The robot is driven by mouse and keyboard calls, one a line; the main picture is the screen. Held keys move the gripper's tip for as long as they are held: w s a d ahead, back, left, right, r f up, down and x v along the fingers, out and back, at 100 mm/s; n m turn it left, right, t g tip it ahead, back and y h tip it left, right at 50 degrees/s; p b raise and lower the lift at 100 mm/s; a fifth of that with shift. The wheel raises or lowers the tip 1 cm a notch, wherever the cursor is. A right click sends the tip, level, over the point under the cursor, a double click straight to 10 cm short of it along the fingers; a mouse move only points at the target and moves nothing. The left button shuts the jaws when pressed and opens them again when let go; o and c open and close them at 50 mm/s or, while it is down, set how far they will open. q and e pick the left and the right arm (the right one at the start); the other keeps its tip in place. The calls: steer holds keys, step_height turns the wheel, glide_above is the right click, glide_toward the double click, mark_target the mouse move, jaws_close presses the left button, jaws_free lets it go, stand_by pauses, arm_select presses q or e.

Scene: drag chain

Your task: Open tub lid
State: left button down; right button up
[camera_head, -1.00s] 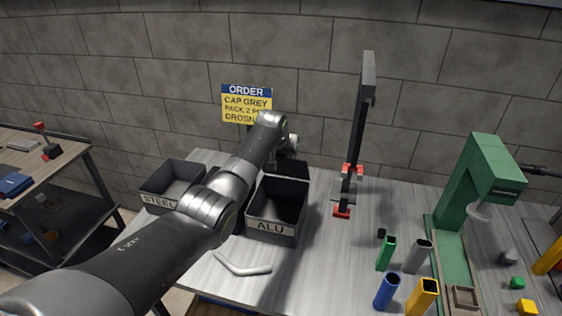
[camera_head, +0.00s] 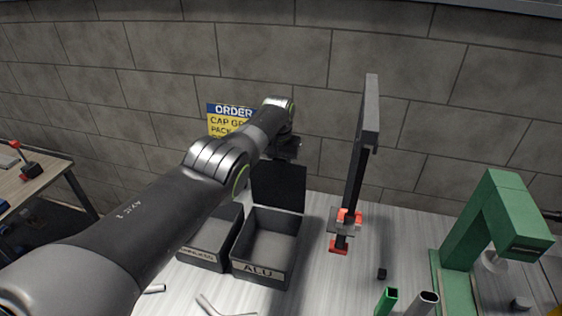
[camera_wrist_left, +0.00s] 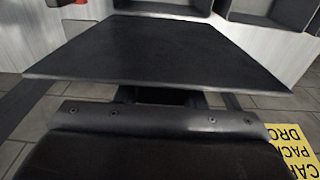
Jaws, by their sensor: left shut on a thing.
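The ALU tub (camera_head: 266,250) stands on the table with its interior in view, and it looks empty. Its dark lid (camera_head: 278,186) stands up at the tub's back edge. The lid fills the upper middle of the left wrist view (camera_wrist_left: 160,50). My left gripper (camera_head: 287,150) is at the lid's top edge, shut on it. Its fingers are mostly hidden by the arm in the head view and by the wrist housing in the wrist view. My right gripper is not in view.
A second grey tub (camera_head: 208,240) stands just left, partly behind my left arm. A black upright stand with red parts (camera_head: 345,218) is to the right. A green press (camera_head: 485,225) stands further right. Green (camera_head: 387,302) and grey (camera_head: 422,303) tubes stand in front.

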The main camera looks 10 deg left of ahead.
arm_select(q)
steer(key=shift+f, duration=0.15)
steer(key=c, duration=1.3)
jaws_free()
steer(key=o, duration=0.4)
step_height(320, 180, up, 4)
steer(key=shift+f+p, duration=0.15)
steer(key=shift+p, duration=1.1)
steer(key=shift+s+r+b, duration=0.2)
steer(key=shift+r+b, duration=0.85)
steer(key=shift+r, duration=2.4)
steer(key=shift+s+r+b, duration=0.2)
steer(key=shift+r+b, duration=0.8)
steer(key=shift+r, duration=2.4)
steer(key=shift+f, duration=0.1)
